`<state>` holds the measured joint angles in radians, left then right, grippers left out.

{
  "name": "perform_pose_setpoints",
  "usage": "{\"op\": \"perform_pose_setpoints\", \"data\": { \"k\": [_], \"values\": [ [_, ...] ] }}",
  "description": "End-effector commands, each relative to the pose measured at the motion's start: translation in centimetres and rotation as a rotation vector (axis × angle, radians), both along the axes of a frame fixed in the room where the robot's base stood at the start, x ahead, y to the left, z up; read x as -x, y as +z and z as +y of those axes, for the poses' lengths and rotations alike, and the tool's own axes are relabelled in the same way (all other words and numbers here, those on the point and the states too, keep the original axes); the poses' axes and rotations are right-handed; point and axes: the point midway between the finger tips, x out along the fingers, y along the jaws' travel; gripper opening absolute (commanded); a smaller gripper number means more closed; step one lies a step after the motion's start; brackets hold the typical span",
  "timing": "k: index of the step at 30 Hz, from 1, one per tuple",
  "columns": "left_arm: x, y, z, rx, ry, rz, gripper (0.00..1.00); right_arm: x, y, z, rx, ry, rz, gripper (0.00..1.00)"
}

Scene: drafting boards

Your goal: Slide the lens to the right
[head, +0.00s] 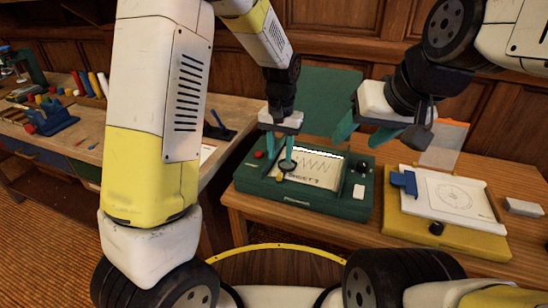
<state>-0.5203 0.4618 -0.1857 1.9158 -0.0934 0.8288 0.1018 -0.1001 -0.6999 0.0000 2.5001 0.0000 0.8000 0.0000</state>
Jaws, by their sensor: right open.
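The green device (310,198) on the wooden table has a pale screen (318,171) with a dark zigzag trace. What looks like the lens (287,165), a small dark ring, sits at the screen's left part, with a small yellow piece (279,178) just below it. My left gripper (280,160) points down with its teal fingers right at the lens. Whether it grips anything is too small to tell. My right gripper (378,137) is open and empty, above and to the right of the device.
A yellow-based board (450,238) with a white sheet, a blue block (404,182) and a dark knob (436,228) stands right of the device. A white block (524,207) lies at far right. Another bench (90,150) with tools is at left.

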Motion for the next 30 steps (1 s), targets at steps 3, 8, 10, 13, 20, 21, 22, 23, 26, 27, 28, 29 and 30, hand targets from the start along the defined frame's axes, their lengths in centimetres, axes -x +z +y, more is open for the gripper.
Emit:
{"op": "perform_pose_setpoints", "data": {
  "k": [3,8,10,13,20,21,22,23,26,27,28,29,30],
  "values": [
    [0.1,-1.7,0.1,-0.001,0.0,0.004,0.36,0.0,0.0,0.0,0.0,0.0,0.0,0.57],
    [0.1,-4.3,0.1,-0.001,0.0,0.004,0.36,0.0,0.0,0.0,0.0,0.0,0.0,0.57],
    [0.1,-5.4,0.1,-0.001,0.0,0.004,0.36,0.0,0.0,0.0,0.0,0.0,0.0,0.57],
    [0.1,-6.5,0.1,0.0,0.001,0.003,0.36,0.0,0.0,0.0,0.0,0.0,0.0,0.57],
    [0.1,-7.3,0.1,0.001,0.001,0.0,0.36,0.0,0.0,0.0,0.0,0.0,0.0,0.57],
    [0.1,-7.3,0.1,0.001,0.001,0.0,0.36,0.0,0.0,0.0,0.0,0.0,0.0,0.57],
    [0.1,-7.2,0.1,0.001,0.001,0.0,0.36,0.0,0.0,0.0,0.0,0.0,0.0,0.57],
    [0.1,-7.2,0.1,0.001,0.001,0.0,0.36,0.0,0.0,0.0,0.0,0.0,0.0,0.57],
    [0.1,-7.2,0.1,0.001,0.001,0.0,0.28,0.0,0.0,0.0,0.0,0.0,0.0,0.57],
    [0.1,-7.2,0.1,0.001,0.001,0.0,0.21,0.0,0.0,0.0,0.0,0.0,0.0,0.57],
    [0.1,-7.2,0.1,0.001,0.001,0.0,0.15,0.0,0.0,0.0,0.0,0.0,0.0,0.57],
    [0.1,-7.2,0.1,0.001,0.001,0.0,0.09,0.0,0.0,0.0,0.0,0.0,0.0,0.57],
    [0.1,-7.2,0.1,0.001,0.001,0.0,0.01,0.0,0.0,0.0,0.0,0.0,0.0,0.57]
  ]
}}
